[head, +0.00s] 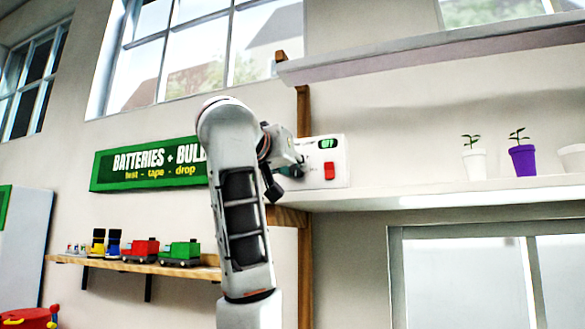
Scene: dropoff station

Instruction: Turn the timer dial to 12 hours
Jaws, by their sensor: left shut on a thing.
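The white timer box (339,155) is on the wall, above the left end of the lower shelf. My left gripper (289,168) is at the left part of the box, shut on the timer dial. The dial is mostly hidden behind the gripper, so its setting cannot be read. My right gripper is not in view.
A lower shelf (420,194) carries small potted plants, including a purple pot (522,160). An upper shelf (430,55) runs above. A wooden post (304,245) stands close by my left arm. A green sign (150,163) and a ledge with toys (180,270) are left.

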